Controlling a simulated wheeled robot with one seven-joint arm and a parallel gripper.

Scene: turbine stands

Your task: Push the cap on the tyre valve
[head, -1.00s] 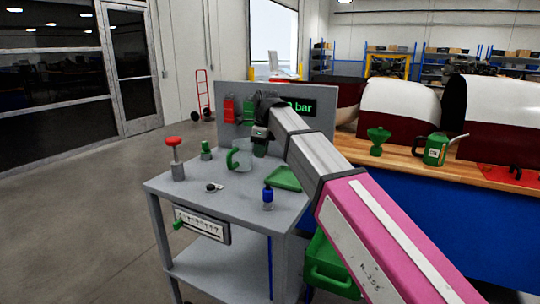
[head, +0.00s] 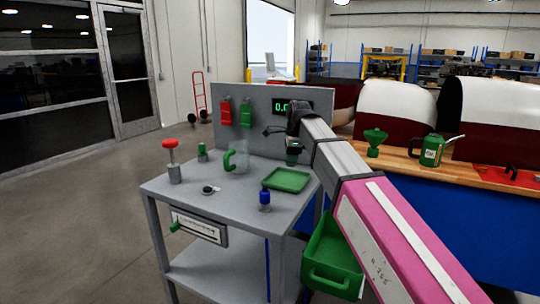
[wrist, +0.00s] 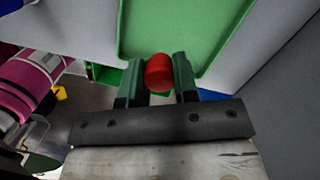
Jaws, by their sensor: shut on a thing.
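My gripper (head: 293,158) is over the back right part of the grey bench, behind the green tray. In the wrist view my gripper (wrist: 159,80) is shut on a small, rounded red cap (wrist: 158,71), held between its green fingers. The cap cannot be made out in the head view. I cannot surely tell which thing is the tyre valve. A small dark round piece with a light part (head: 209,189) lies near the bench's front. A blue-topped bottle-like piece (head: 264,199) stands upright in front of the tray.
The green tray (head: 268,183) looks empty. A red-knobbed post (head: 170,158), a small green-topped piece (head: 203,152) and a clear mug with a green handle (head: 230,160) stand on the bench (head: 190,202). A back panel (head: 268,135) rises behind. A green drawer (head: 332,276) sits below right.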

